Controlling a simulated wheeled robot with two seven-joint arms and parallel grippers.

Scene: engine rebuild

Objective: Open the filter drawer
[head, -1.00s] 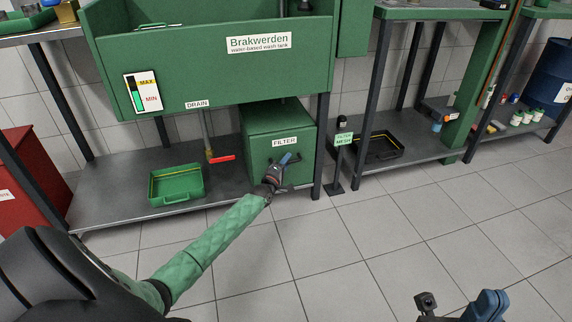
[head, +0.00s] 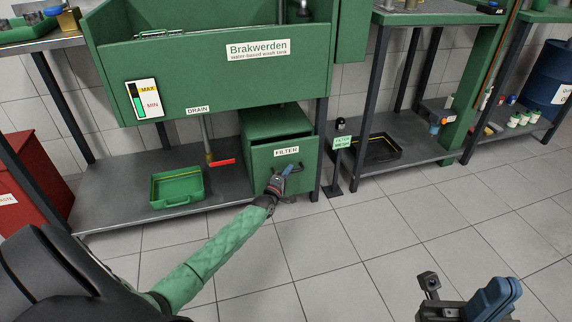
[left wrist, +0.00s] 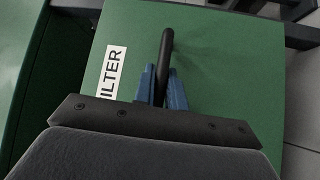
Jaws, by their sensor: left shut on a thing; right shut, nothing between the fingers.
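The green filter drawer (head: 277,155) is under the wash tank, with a white FILTER label on its front. Its front stands out a little from the green housing (head: 275,120). My left gripper (head: 289,169) is at the dark bar handle on the drawer front. In the left wrist view, the blue fingers (left wrist: 162,88) are shut on the handle (left wrist: 166,48), one on each side of the bar. The drawer's inside is not visible. My right gripper (head: 495,300) is at the bottom right of the head view, away from the drawer, shut and empty.
The green wash tank (head: 190,70) hangs above. A green tray (head: 177,186) and a red drain lever (head: 222,162) are left of the drawer on the lower shelf. A small sign stand (head: 335,190) and table leg (head: 319,150) are close on its right. The floor in front is clear.

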